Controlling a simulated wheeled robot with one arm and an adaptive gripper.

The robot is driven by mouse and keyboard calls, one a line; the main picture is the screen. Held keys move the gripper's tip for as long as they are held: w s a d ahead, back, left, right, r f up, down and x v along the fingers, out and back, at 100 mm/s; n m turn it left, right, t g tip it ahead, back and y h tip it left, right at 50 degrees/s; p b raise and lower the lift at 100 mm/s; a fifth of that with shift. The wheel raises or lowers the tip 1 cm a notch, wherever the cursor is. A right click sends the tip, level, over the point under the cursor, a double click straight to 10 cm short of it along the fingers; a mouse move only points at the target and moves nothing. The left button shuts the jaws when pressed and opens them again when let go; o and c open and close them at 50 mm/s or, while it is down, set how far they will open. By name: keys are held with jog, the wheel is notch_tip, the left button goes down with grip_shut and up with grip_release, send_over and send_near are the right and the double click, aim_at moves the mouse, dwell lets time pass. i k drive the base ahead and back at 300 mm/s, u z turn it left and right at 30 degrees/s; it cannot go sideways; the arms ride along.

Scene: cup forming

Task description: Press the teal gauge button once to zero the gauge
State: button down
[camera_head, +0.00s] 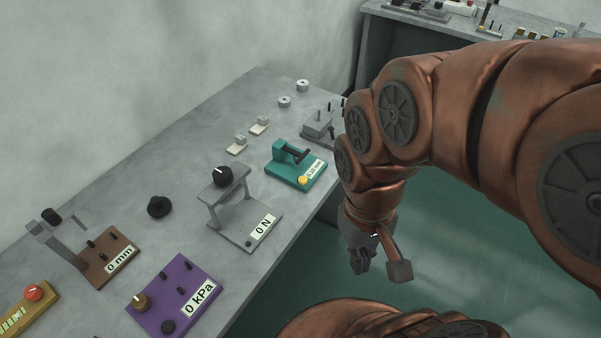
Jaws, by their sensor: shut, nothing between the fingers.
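The teal gauge (285,171) sits on the grey bench near its right edge, in the middle of the head view. It has a teal upright block with a dark horizontal part. A round yellow button (303,180) is at its front corner, beside a white display whose reading is too small to make out for sure. My gripper (362,262) hangs to the right of and nearer than the gauge, past the bench edge over the green floor. It points down, is shut and empty, and is apart from the button.
The grey bench (178,165) also holds a grey press stand (250,238) reading 0 N, a purple panel (177,290) reading 0 kPa and a brown device (111,261) reading 0 mm. A grey fixture (317,126) stands just behind the gauge. A second bench (440,25) is at the back right.

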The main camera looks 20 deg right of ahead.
aim_at(302, 180)
jog(key=u, duration=3.1)
jog(key=k, duration=1.3)
jog(key=z, duration=0.1)
